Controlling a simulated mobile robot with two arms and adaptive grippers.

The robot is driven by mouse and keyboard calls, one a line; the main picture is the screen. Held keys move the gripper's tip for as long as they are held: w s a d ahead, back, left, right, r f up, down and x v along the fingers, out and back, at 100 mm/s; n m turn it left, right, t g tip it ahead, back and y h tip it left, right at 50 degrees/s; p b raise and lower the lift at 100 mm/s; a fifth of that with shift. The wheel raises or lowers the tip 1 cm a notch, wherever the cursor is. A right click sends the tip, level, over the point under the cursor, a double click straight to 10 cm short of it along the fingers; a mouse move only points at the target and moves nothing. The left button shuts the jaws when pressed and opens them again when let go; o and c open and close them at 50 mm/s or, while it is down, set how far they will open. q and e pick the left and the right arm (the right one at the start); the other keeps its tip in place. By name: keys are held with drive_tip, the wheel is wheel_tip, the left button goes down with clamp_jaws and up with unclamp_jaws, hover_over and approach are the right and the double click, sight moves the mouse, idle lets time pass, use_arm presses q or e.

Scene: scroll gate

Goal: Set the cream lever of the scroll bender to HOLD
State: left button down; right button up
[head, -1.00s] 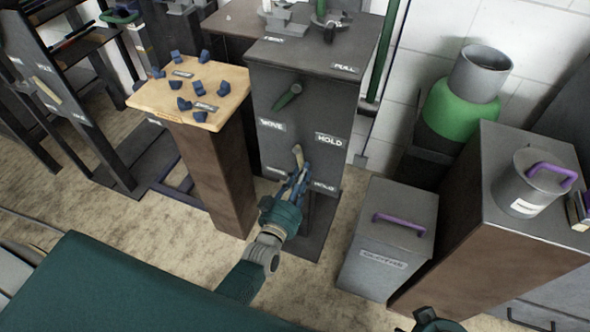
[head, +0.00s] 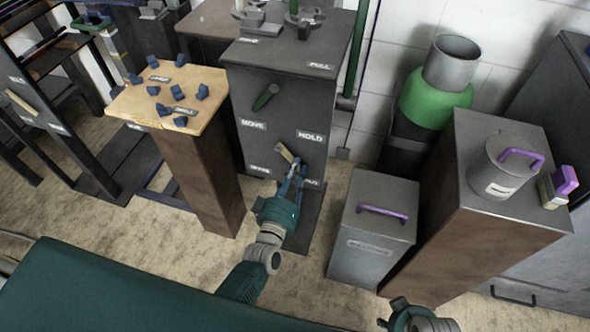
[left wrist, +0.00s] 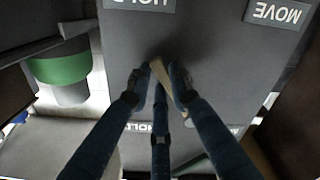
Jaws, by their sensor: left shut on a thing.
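The cream lever (head: 286,153) is on the front of the dark grey scroll bender cabinet (head: 285,115). In the head view its end points up and to the left. My left gripper (head: 292,173) is shut on it from the front. The lever also shows between the fingers in the left wrist view (left wrist: 158,72), where the labels are upside down. In the head view a MOVE label (head: 253,125) is up-left of the lever and a HOLD label (head: 311,136) is to its right. My right gripper (head: 412,316) is partly visible at the bottom edge.
A green lever (head: 265,97) sits higher on the same front. A wooden-topped stand (head: 150,105) with several blue pieces is on the left. A grey bin (head: 372,225) with a purple handle stands at the right, beside a brown-sided cabinet (head: 450,225).

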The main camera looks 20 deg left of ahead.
use_arm(q)
drive_tip(key=c, duration=1.5)
unclamp_jaws()
drive_tip(key=shift+c, duration=0.2)
drive_tip(key=shift+s, duration=0.1)
drive_tip(key=s, duration=1.2)
drive_tip(key=shift+a, duration=0.15)
drive_tip(key=shift+w, duration=0.1)
